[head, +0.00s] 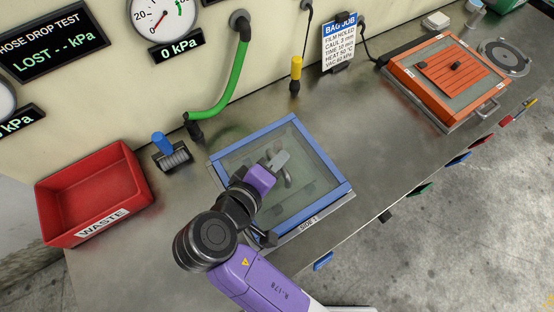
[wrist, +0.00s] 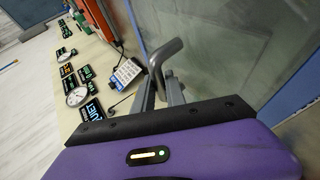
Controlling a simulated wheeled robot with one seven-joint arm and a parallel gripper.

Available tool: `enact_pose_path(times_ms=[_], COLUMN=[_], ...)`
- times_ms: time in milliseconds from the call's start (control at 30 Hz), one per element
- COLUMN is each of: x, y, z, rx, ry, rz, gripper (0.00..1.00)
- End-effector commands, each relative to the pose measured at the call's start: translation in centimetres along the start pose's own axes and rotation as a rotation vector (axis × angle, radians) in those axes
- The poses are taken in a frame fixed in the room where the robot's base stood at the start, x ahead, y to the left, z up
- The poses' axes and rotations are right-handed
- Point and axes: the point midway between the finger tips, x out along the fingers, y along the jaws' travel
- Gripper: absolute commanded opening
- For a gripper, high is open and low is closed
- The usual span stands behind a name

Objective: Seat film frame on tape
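The film frame (head: 322,152), a blue rectangle with clear greenish film, lies over a grey plate (head: 322,228) marked SIDE 1 at the bench's middle. I cannot tell whether they touch, and no tape can be made out. My gripper (head: 284,168) is over the film area, inside the blue border. In the wrist view a bent grey bar handle (wrist: 157,62) rises at the fingertips of my gripper (wrist: 161,92). The handle seems to lie between the fingers, but I cannot tell whether they grip it. Film and a blue side (wrist: 297,88) fill the right of that view.
A red WASTE bin (head: 92,192) and a blue-handled roller (head: 170,152) stand at left. A green hose (head: 232,85) and a yellow-topped tool (head: 295,72) are behind the frame. An orange frame (head: 408,88) lies at right, with bare bench between.

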Motion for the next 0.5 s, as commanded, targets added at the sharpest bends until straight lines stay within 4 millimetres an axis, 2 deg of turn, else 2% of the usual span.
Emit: enact_pose_path(times_ms=[33,100,367,500], x=[0.0,0.0,-0.1,-1.4], y=[0.1,0.1,-0.1,-0.1], z=[0.0,0.0,0.0,-0.1], rx=[0.001,0.001,-0.002,-0.001], ry=[0.001,0.001,0.0,0.003], rz=[0.001,0.001,-0.002,-0.001], gripper=[0.26,0.4,0.4,0.4])
